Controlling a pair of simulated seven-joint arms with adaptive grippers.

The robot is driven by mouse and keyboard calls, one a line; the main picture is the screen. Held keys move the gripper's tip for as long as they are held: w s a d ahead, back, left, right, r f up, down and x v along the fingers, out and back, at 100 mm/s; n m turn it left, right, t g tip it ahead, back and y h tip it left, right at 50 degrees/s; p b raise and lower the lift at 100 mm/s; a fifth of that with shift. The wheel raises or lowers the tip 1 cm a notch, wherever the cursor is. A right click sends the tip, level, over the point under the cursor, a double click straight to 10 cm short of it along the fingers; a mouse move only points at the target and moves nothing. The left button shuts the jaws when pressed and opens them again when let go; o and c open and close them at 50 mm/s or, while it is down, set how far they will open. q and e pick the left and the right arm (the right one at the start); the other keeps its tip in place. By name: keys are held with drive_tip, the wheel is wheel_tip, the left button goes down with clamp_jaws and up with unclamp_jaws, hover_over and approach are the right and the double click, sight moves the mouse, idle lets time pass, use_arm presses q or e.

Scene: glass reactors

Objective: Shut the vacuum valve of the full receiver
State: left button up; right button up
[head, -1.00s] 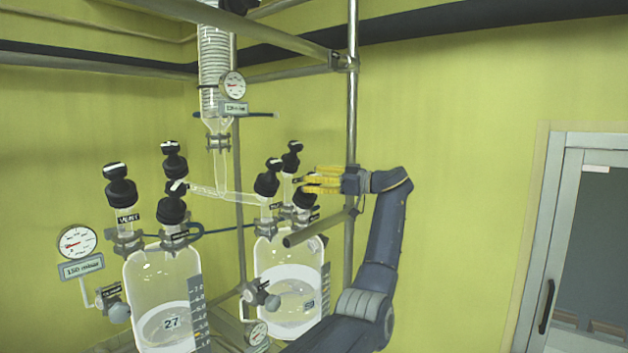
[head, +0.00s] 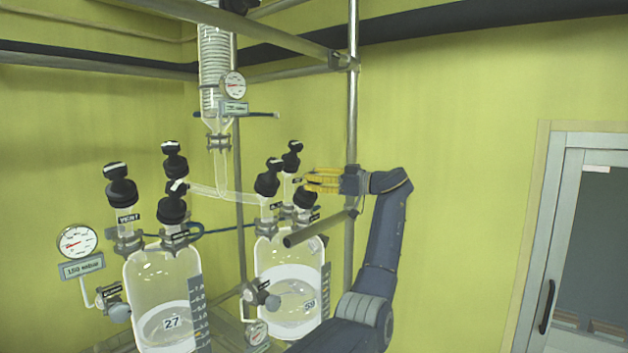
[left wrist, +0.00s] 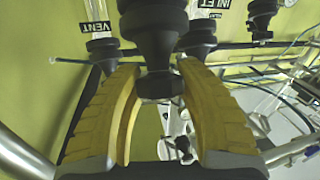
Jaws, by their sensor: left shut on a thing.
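Two glass receivers stand at the lower left in the head view, the left one (head: 150,275) marked 27 and the right one (head: 262,254) marked 59. The pale contents stand higher in the right one. Each has black-knobbed valves on top. My left gripper (head: 308,181) is at the right receiver's front-right valve (head: 305,203). In the left wrist view its yellow fingers (left wrist: 158,105) are shut on a black valve knob (left wrist: 158,84). The VENT label (left wrist: 97,27) and INLET label (left wrist: 213,4) show on valves behind. The held valve's label cannot be read. My right gripper is not in view.
A metal post (head: 351,110) stands close behind the gripper, and a short grey bar (head: 310,232) crosses below it. A coiled glass condenser (head: 216,75) hangs above left. A gauge (head: 77,241) stands at far left. The wall area to the right is free.

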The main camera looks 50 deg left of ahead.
use_arm(q)
drive_tip(key=m+t, duration=0.4)
drive_tip(key=m+t+y, duration=0.1)
drive_tip(key=m+t, duration=0.3)
drive_tip(key=shift+y, duration=0.3)
drive_tip(key=m+t+h, duration=0.1)
drive_tip(key=m+t, duration=0.2)
drive_tip(key=m, duration=0.1)
drive_tip(key=m+t+h, duration=0.2)
drive_tip(key=m+t, duration=0.2)
drive_tip(key=shift+r+t, duration=0.15)
drive_tip(key=shift+t, duration=0.15)
drive_tip(key=m+t+h, duration=0.1)
drive_tip(key=m+h, duration=0.2)
drive_tip(key=m+t+h, duration=0.2)
drive_tip(key=m+h, duration=0.1)
drive_tip(key=m, duration=0.1)
drive_tip(key=shift+w+h, duration=0.1)
drive_tip(key=shift+h, duration=0.3)
drive_tip(key=m+h, duration=0.5)
drive_tip(key=m, duration=0.1)
drive_tip(key=shift+h, duration=0.4)
drive_tip(key=shift+d, duration=0.1)
drive_tip(key=o, duration=1.3)
drive_tip(key=v, duration=1.1)
drive_tip(key=shift+s+r, duration=0.25)
drive_tip(key=shift+s, duration=0.1)
